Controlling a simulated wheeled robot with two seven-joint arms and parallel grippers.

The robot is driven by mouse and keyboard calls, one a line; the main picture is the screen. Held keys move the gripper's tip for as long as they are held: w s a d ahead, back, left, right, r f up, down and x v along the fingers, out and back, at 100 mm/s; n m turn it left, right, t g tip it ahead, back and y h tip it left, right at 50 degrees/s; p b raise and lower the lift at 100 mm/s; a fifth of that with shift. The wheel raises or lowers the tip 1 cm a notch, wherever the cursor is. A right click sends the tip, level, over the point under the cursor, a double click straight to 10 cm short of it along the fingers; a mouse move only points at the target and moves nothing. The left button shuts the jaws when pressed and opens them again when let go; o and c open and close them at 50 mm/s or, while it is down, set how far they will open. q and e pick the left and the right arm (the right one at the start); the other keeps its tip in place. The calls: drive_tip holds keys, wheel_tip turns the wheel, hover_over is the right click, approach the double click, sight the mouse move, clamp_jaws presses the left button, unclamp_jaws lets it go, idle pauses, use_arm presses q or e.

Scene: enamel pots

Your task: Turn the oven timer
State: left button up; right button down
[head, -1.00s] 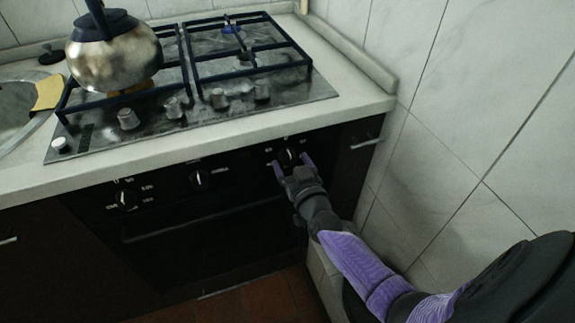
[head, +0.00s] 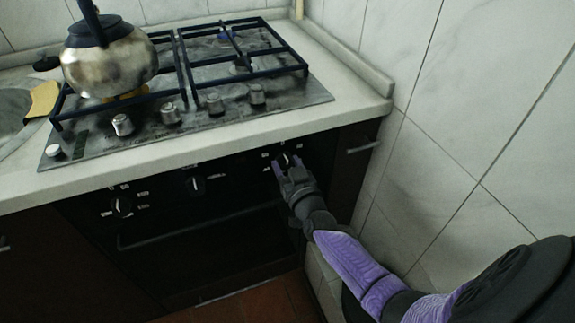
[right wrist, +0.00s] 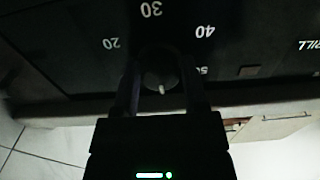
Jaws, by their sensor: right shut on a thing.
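The oven timer knob (head: 285,159) is a dark round dial with a pale pointer mark. It sits at the right end of the black oven panel. My right gripper (head: 286,164) is at the panel with one purple fingertip on each side of the knob, shut on it. In the right wrist view the knob (right wrist: 160,76) shows between the two dark fingers of the gripper (right wrist: 160,82), with its pale mark towards the picture's bottom. Numbers such as 20, 30 and 40 stand around it. My left gripper is not in view.
Two other oven knobs, a middle one (head: 195,184) and a left one (head: 121,206), are on the same panel. A gas hob with a steel kettle (head: 108,62) is on the counter (head: 345,108) above. A tiled wall (head: 460,120) stands close on the right.

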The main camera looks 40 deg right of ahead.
drive_tip(key=shift+m, duration=1)
drive_tip(key=m, duration=0.4)
drive_tip(key=shift+m, duration=1.5)
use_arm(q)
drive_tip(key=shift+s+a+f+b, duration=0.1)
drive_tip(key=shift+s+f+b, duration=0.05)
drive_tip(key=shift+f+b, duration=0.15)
use_arm(e)
drive_tip(key=shift+m, duration=1.5)
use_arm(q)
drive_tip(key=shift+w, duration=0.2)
use_arm(e)
drive_tip(key=shift+m, duration=0.3)
